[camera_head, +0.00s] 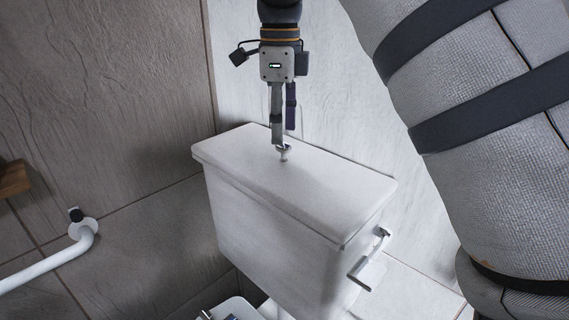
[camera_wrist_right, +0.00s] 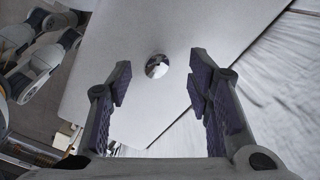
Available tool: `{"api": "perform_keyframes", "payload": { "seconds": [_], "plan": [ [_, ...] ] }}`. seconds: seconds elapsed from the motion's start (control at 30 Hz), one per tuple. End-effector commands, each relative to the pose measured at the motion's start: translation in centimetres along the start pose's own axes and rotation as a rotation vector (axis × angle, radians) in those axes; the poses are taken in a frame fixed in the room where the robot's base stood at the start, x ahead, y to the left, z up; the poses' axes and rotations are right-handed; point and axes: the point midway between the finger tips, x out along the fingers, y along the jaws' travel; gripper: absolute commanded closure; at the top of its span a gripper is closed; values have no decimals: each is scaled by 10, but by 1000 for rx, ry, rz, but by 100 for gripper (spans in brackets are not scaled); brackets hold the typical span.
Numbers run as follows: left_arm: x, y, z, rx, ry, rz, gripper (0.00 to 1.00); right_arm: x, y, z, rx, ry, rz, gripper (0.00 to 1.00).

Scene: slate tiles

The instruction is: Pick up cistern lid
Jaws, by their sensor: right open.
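The cistern lid (camera_head: 320,178) is a pale, flat slab lying on top of the white cistern (camera_head: 275,245). A small shiny knob (camera_head: 284,155) stands up from the lid; in the right wrist view the round chrome knob (camera_wrist_right: 157,66) shows on the lid (camera_wrist_right: 125,45). My right gripper (camera_head: 284,137) points down at the knob, with its fingertips close to it. In the right wrist view the fingers (camera_wrist_right: 160,75) are wide apart with nothing gripped, and the knob appears between them. Whether a finger touches the knob is unclear. My left gripper is not clearly seen.
A lever (camera_head: 367,265) sticks out from the cistern's right end. A white grab rail (camera_head: 50,262) is on the left wall. A pale wall (camera_head: 345,100) rises close behind the cistern. A white basin-like object (camera_head: 232,308) sits low in front.

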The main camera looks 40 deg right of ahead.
Motion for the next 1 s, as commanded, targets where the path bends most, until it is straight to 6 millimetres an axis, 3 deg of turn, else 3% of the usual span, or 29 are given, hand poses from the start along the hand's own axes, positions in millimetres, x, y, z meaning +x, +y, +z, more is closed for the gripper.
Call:
{"api": "perform_keyframes", "payload": {
  "seconds": [0.23, 0.47, 0.7, 1.0],
  "plan": [
    [-10, 0, -8, 0, 34, 2, 60, 40, 5, -7, 1, -4, 0, 54],
    [-9, 0, -7, 1, 32, 2, 60, 46, 4, -6, 0, -3, -1, 54],
    [-9, 0, -7, 1, 31, 1, 60, 45, 4, -6, 0, -3, -1, 100],
    [-9, 0, -7, 1, 32, 1, 60, 44, 4, -6, 0, -4, -5, 100]
  ]
}}
